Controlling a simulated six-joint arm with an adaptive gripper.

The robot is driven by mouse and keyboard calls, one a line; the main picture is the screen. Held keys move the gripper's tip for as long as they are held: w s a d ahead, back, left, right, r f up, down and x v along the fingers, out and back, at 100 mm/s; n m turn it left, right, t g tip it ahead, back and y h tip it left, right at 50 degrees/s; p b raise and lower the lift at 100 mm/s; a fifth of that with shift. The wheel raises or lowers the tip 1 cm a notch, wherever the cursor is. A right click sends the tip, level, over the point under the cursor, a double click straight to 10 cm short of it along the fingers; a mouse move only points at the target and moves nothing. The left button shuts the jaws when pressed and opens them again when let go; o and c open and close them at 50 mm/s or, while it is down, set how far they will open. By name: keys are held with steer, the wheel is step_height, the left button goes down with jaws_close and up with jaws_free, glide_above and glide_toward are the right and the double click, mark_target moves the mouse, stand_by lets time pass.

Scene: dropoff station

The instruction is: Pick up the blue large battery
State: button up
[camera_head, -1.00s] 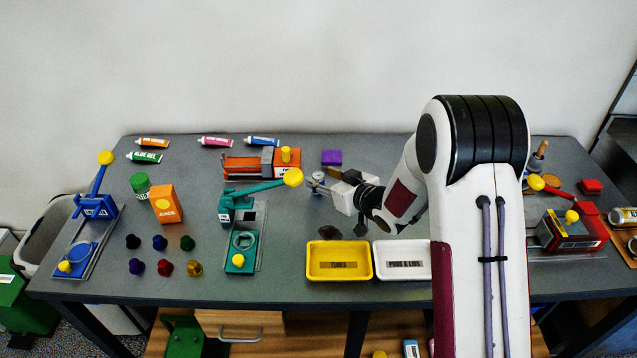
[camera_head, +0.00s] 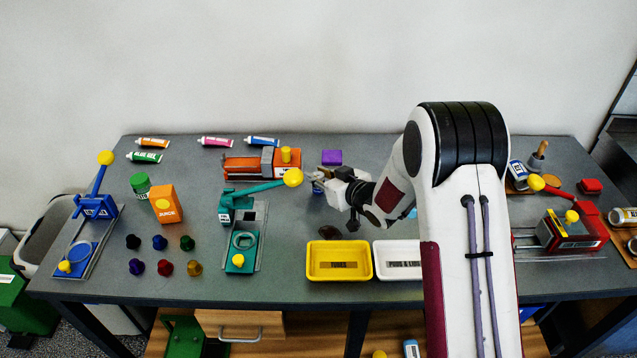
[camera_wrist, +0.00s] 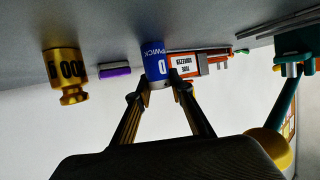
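The blue large battery (camera_wrist: 155,60) is a blue cylinder with white lettering and a "D", near the middle of the upside-down wrist view. It stands on the grey table. My gripper (camera_wrist: 161,88) has one finger on each side of the battery's free end, with the tips close to its edges. The fingers are spread; whether they touch it I cannot tell. In the head view my gripper (camera_head: 318,180) is low over the table, right of the yellow lever knob, and mostly hides the battery.
A gold weight (camera_wrist: 66,72) and a purple block (camera_wrist: 115,69) stand near the battery. The orange tube squeezer (camera_head: 262,164) and teal press (camera_head: 238,207) are to the left. Yellow (camera_head: 339,275) and white (camera_head: 398,274) trays sit at the front edge.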

mark_target(318, 174)
jaws_close()
steer(key=shift+r, duration=0.2)
steer(key=shift+r, duration=4.85)
